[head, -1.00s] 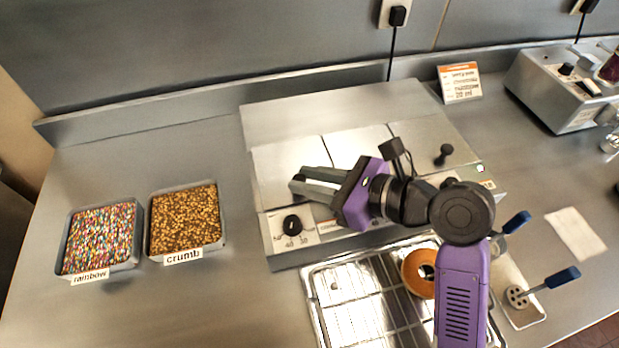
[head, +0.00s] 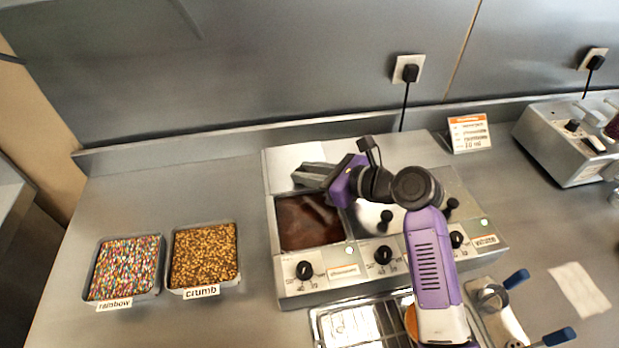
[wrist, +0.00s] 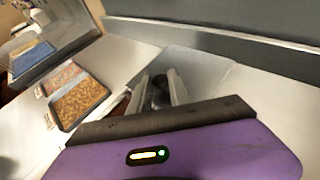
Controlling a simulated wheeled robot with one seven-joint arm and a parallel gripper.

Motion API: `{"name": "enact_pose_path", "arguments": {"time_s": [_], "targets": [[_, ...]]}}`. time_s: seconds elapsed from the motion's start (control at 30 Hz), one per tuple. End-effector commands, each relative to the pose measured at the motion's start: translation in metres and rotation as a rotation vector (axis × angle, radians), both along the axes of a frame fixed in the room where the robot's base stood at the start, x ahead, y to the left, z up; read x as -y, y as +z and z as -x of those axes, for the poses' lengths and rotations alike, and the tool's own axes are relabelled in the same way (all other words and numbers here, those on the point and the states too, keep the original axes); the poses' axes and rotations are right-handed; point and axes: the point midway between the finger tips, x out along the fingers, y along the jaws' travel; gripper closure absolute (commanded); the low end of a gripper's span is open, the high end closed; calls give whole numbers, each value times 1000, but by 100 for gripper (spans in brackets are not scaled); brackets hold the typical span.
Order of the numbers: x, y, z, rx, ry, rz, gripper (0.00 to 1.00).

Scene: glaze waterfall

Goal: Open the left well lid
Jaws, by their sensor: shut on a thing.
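The glaze warmer (head: 290,289) stands on the counter with a row of wells. Its left well (head: 304,225) is uncovered over much of its area and shows dark brown glaze. My gripper (head: 299,176) is over the back of that well. In the wrist view its fingers (wrist: 162,98) are shut on a dark knob (wrist: 160,84), which I take to be the left lid's knob.
Trays of rainbow sprinkles (head: 125,270) and crumb (head: 203,256) stand left of the warmer. A rack with a doughnut (head: 411,324) lies in front. A sign (head: 469,133) stands behind right. The counter at back left is clear.

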Motion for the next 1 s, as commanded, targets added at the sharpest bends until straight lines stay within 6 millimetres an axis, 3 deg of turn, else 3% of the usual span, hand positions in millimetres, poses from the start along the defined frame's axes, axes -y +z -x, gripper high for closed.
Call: {"name": "enact_pose_path", "arguments": {"time_s": [0.2,0.23,0.3,0.67,1.0], "targets": [[1,-1,0,-2,-2,0,100],[1,-1,0,-1,-2,-1,71],[1,0,0,0,-1,0,58],[2,1,1,0,-1,-1,57],[42,19,23,1,-3,-2,57]]}}
